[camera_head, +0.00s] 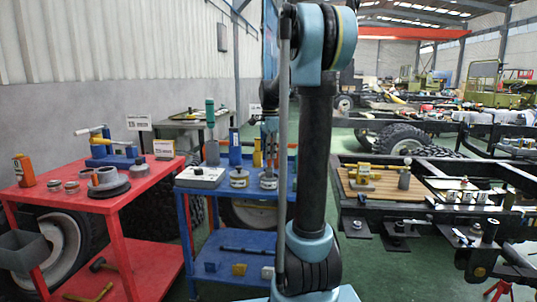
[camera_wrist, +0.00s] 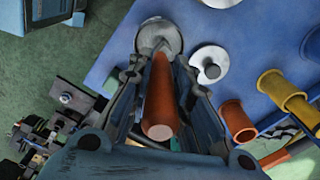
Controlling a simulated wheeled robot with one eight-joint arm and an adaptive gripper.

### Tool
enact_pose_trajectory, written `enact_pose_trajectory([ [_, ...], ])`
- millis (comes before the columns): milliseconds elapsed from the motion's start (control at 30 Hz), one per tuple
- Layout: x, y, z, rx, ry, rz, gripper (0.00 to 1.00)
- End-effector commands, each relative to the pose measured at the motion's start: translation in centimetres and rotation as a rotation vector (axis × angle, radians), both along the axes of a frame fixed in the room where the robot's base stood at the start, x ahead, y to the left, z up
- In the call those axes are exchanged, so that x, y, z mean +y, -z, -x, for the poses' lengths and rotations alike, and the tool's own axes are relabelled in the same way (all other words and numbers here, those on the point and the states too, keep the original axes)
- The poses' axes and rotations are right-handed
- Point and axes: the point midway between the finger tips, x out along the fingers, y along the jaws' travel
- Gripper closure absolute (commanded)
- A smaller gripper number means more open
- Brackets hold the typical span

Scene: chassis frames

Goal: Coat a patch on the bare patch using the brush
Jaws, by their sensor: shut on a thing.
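My gripper (camera_wrist: 155,100) is shut on the brush (camera_wrist: 160,98), whose handle is orange-brown. In the wrist view the handle points toward the camera and the brush's far end meets a round grey can (camera_wrist: 150,34) on the blue cart; I cannot tell how deep it sits. In the head view my gripper (camera_head: 269,125) is above the right-hand can (camera_head: 269,182) on the blue cart's top, partly beside my arm. The bristles are hidden. I cannot make out the bare patch in either view.
A second can (camera_head: 239,178) and a pale box (camera_head: 200,177) share the blue cart (camera_head: 222,238). A red cart (camera_head: 90,205) with tools stands left. A dark chassis frame (camera_head: 400,215) with a wooden board (camera_head: 375,184) lies right.

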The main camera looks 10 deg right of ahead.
Motion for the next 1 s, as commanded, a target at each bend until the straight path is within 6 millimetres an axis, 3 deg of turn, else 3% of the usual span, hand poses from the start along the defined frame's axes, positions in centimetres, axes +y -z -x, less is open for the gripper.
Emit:
enact_pose_trajectory([
  [1000, -0.04, 0.76, -0.02, 0.000, 0.001, 0.000, 1.00],
])
